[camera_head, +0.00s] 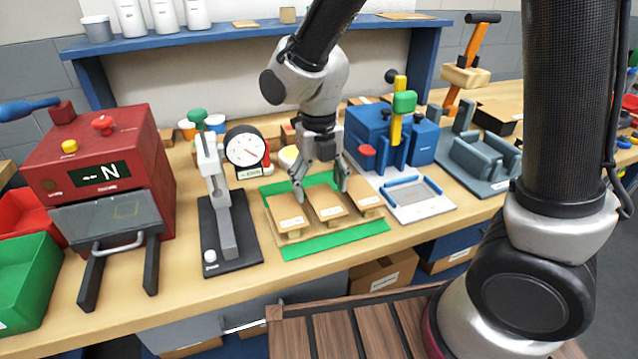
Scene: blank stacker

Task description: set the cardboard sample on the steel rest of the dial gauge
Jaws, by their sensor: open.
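Three tan cardboard samples with small white labels lie in a row on a wooden holder on the green mat (345,235): a left sample (283,208), a middle sample (328,208) and a right sample (365,201). Which one is the task's sample, I cannot tell. My gripper (320,187) is open, pointing down, its fingers spread over the middle sample; contact is unclear. The dial gauge (245,147) has a round white face with a black rim. It stands left of the mat, by a grey upright on a black base (243,252). I cannot clearly make out its steel rest.
A red tester (98,165) stands at the left, beside a green bin (25,275). A blue press (375,130) with a white base plate stands close right of the mat. A blue shelf (235,35) runs behind. The bench's front edge is close below.

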